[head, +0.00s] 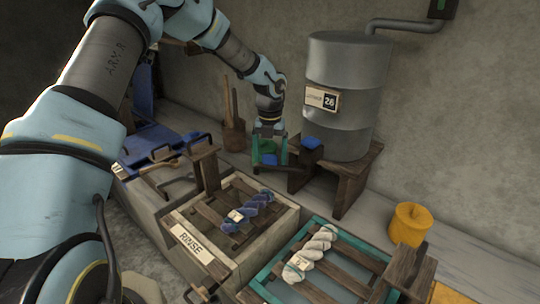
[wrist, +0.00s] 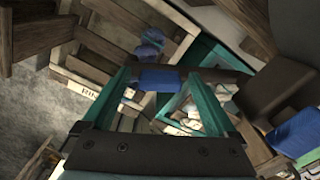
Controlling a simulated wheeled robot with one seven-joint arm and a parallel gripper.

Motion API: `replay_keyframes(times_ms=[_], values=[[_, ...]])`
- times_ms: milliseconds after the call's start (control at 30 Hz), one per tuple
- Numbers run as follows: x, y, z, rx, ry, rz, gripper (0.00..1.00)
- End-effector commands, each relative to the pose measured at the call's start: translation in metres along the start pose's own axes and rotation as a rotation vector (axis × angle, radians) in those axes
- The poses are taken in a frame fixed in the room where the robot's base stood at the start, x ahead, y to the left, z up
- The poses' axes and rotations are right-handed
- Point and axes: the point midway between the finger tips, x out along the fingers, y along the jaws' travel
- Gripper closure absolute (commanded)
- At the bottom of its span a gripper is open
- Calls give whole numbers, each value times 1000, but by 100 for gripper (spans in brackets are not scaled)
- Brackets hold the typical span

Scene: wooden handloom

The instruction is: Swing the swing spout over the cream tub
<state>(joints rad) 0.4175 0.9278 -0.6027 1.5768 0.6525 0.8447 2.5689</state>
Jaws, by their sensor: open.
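The swing spout is a dark brown arm with a blue band; in the wrist view the arm (wrist: 225,75) runs left from a dark block, and the band (wrist: 160,78) lies between my fingertips. My gripper (head: 268,150) has teal fingers, open around the band; I cannot tell whether they touch it. It also shows in the wrist view (wrist: 158,76). The spout's band (head: 268,159) shows partly behind the fingers in the head view. The cream tub appears to be the teal-rimmed tub (head: 262,284) at front right, with a cream skein (head: 310,252) on its slats. The spout is behind the tubs, not above it.
A tub marked RINSE (head: 190,242) with a blue-purple skein (head: 247,212) stands left of the teal-rimmed tub. A grey drum (head: 345,95) sits on a wooden stand (head: 350,180) beside my gripper. A blue tub (head: 150,145) is at left, a yellow canister (head: 408,225) at right.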

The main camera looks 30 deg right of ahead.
Motion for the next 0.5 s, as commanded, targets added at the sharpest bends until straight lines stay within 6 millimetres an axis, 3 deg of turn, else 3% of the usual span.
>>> replay_keyframes(times_ms=[267, 500], values=[[-6, 0, 0, 0, 0, 0, 7], [-48, 0, 1, -2, -4, 0, 7]])
